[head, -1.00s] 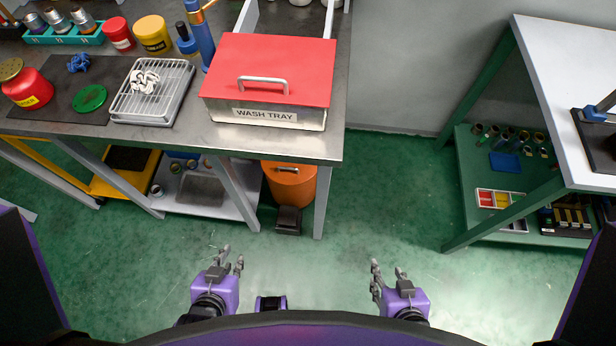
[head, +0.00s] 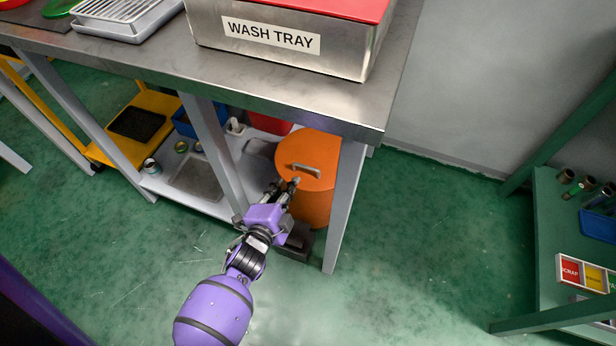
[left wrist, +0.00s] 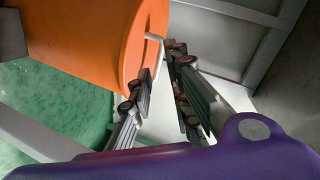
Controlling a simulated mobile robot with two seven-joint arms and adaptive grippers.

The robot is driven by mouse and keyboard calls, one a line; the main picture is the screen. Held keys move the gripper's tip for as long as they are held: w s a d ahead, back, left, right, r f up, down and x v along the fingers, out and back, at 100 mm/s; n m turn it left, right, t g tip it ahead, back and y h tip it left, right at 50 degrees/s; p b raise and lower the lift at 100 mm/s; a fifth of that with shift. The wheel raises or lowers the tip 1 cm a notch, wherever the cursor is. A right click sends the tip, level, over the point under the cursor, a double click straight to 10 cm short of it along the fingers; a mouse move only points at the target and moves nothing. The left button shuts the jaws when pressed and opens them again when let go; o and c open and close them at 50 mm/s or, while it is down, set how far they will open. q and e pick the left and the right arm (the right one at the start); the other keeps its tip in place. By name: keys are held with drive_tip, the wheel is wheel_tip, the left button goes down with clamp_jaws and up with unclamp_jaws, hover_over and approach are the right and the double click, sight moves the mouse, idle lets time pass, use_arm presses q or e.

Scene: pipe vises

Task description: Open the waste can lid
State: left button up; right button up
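The orange waste can (head: 314,208) stands on the floor under the workbench. Its round orange lid (head: 322,150) is down on top and carries a grey bar handle (head: 303,168). My left gripper (head: 284,186) is at the can's front left, fingertips close to the handle. In the left wrist view, the gripper (left wrist: 158,80) has its fingers apart, and the handle (left wrist: 153,42) appears between or just beyond the tips. I cannot tell whether they touch it. The can (left wrist: 75,40) fills the upper left there. My right gripper is out of view.
The steel workbench (head: 130,55) with the wash tray (head: 270,40) overhangs the can. Bench legs (head: 345,205) stand on either side of my reach. A dark pedal-like block (head: 297,242) sits at the can's foot. Green floor to the right is clear.

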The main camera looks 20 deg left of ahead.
sight(305, 167)
use_arm(q)
drive_tip(key=w+f+m+b, duration=0.1)
drive_tip(key=w, duration=0.2)
drive_tip(key=w+d+f+m+b, duration=0.1)
drive_tip(key=w+m, duration=0.1)
drive_tip(key=w, duration=0.2)
drive_tip(key=w+f+m+t+b, duration=0.1)
drive_tip(key=w+m, duration=0.1)
drive_tip(key=w, duration=0.2)
drive_tip(key=shift+d+f+h, duration=0.1)
drive_tip(key=shift+d+h, duration=0.05)
drive_tip(key=shift+h, duration=0.25)
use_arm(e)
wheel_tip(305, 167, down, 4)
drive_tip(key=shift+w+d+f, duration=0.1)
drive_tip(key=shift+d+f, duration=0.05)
use_arm(q)
drive_tip(key=shift+s, duration=0.1)
clamp_jaws()
